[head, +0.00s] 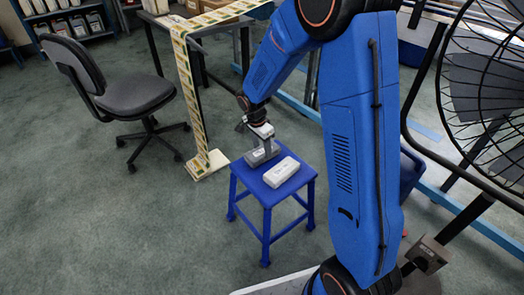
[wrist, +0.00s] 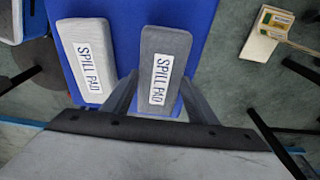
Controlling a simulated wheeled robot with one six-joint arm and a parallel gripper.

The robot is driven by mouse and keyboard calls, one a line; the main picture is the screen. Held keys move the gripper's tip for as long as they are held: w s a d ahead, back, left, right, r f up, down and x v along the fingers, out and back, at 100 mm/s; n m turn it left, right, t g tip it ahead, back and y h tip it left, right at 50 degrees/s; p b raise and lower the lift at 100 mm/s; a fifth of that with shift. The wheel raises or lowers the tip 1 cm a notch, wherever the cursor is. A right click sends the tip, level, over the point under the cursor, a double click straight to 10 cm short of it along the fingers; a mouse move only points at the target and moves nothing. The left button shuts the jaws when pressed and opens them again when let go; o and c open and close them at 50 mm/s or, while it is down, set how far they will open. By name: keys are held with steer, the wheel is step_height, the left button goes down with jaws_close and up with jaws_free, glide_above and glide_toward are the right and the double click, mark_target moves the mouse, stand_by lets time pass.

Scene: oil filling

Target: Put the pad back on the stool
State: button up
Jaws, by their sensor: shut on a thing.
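The blue stool (head: 242,171) stands on the carpet in the head view; its top also shows in the wrist view (wrist: 122,12). My gripper (head: 263,139) points down over the stool top. It is shut on the dark grey pad (head: 262,156), with one finger on each side of it. In the wrist view the dark grey pad (wrist: 164,52) has a "SPILL PAD" label. It is at or very near the stool top; I cannot tell whether it touches. A light grey pad (head: 281,172) lies beside it on the stool, also labelled in the wrist view (wrist: 86,48).
An office chair (head: 125,90) stands at the left. A table with a long patterned strip (head: 190,90) hanging to the floor is behind the stool. A large fan (head: 485,90) is at the right. The carpet in front of the stool's left is clear.

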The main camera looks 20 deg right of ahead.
steer(key=shift+f, duration=0.6)
steer(key=o, duration=1)
